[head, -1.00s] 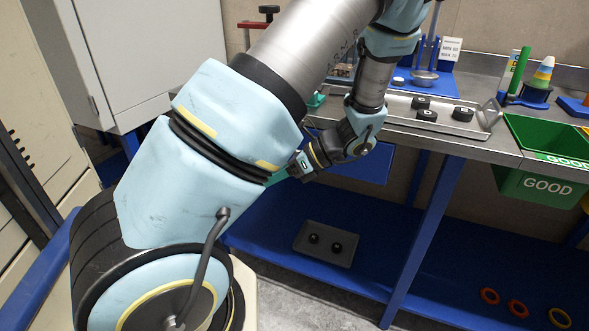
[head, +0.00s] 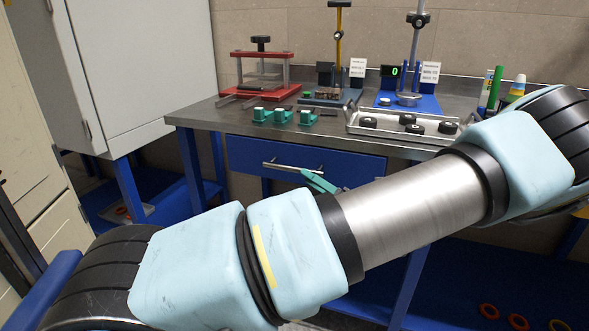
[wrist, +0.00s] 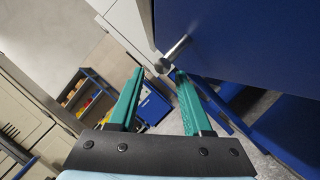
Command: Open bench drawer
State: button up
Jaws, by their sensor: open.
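The blue bench drawer (head: 245,156) is under the left part of the metal bench top. Its front looks flush with the bench, so it appears shut. A silver bar handle (head: 285,167) runs across the front. My gripper's teal fingers (head: 318,182) show at the handle's right end; the rest is hidden behind my arm. In the wrist view my gripper (wrist: 158,72) is open, and the end of the handle (wrist: 174,52) shows between the two fingertips. I cannot tell whether they touch it. The blue drawer front (wrist: 245,45) fills the upper right there.
On the bench (head: 205,113) stand a red press (head: 265,75), several teal pieces (head: 283,117) and a tray (head: 435,136) with black rubber parts. A grey cabinet (head: 140,60) stands to the left. A blue lower shelf (head: 460,290) runs below the bench.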

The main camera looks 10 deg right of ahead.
aim_at(295, 169)
jog(key=x, duration=0.6)
jog(key=shift+f, duration=0.1)
jog(key=shift+c, duration=0.2)
grip_shut()
jog(key=shift+s, duration=0.1)
dwell(1.0)
